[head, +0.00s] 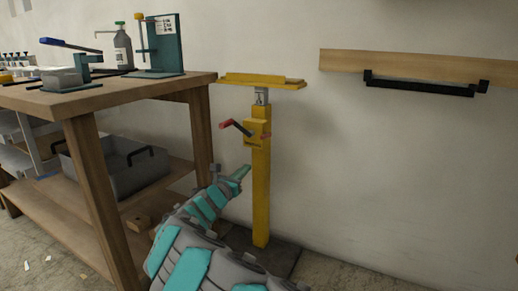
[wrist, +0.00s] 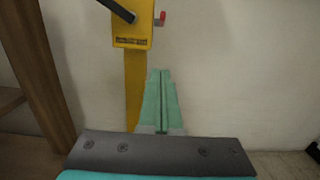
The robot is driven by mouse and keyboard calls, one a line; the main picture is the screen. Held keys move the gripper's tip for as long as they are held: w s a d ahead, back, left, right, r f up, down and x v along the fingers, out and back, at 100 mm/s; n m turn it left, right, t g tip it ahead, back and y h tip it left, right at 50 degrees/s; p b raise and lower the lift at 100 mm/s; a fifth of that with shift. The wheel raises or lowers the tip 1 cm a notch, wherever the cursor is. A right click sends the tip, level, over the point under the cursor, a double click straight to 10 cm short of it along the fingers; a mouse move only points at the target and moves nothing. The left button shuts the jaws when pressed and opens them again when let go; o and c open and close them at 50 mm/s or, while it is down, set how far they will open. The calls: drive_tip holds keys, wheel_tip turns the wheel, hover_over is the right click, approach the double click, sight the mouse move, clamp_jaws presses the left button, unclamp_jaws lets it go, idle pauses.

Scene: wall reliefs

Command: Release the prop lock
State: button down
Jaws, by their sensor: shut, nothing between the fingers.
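The yellow prop (head: 261,190) stands upright near the wall, on a dark base plate, with a flat yellow head on top. My gripper (head: 242,172) is below the lever and in front of the post, apart from the lever. Its green fingers (wrist: 160,75) are together and empty. They hide part of the post.
A wooden workbench (head: 130,92) with tools stands to the left, its leg (head: 200,140) close to my arm. A grey bin (head: 115,170) sits on its lower shelf. A wooden rail with a black bar (head: 420,87) is on the wall at right.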

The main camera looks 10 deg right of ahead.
sight(265, 136)
drive_tip(key=w+d+r, duration=0.1)
drive_tip(key=w+d, duration=0.1)
drive_tip(key=w, duration=0.1)
drive_tip(key=w+d+r+b, duration=0.1)
drive_tip(key=w+d+r, duration=0.2)
drive_tip(key=w+d, duration=0.1)
drive_tip(key=w, duration=0.1)
drive_tip(key=shift+w+d+r, duration=0.2)
drive_tip(key=shift+w+r, duration=0.1)
drive_tip(key=shift+r, duration=0.05)
drive_tip(key=shift+r, duration=0.2)
drive_tip(key=shift+r+p, duration=0.15)
drive_tip(key=shift+p, duration=0.7)
